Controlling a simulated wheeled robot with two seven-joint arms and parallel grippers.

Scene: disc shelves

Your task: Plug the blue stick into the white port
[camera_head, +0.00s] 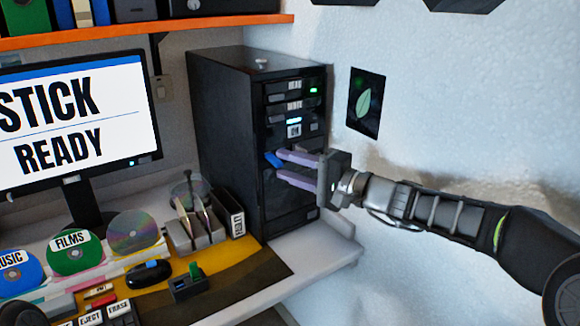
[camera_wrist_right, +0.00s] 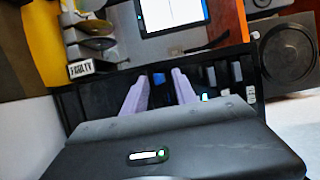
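The blue stick (camera_head: 274,160) is at the front of the black tower, by the tips of my right gripper's fingers. In the wrist view the blue stick (camera_wrist_right: 159,79) shows between the two fingers. My right gripper (camera_head: 283,167) has its pale purple fingers apart, one on each side of the stick; I see no grip on it. A small white-lit panel (camera_head: 294,131), which looks like the white port, is on the tower front above the stick. Whether the stick sits in a port is not clear. My left gripper is not in view.
The black tower (camera_head: 225,130) stands on the desk against the wall. The monitor (camera_head: 75,120) reads "STICK READY". A small holder with a green stick (camera_head: 195,271), a mouse (camera_head: 149,272), disc stands and a grey pen box (camera_head: 195,235) fill the desk to the left.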

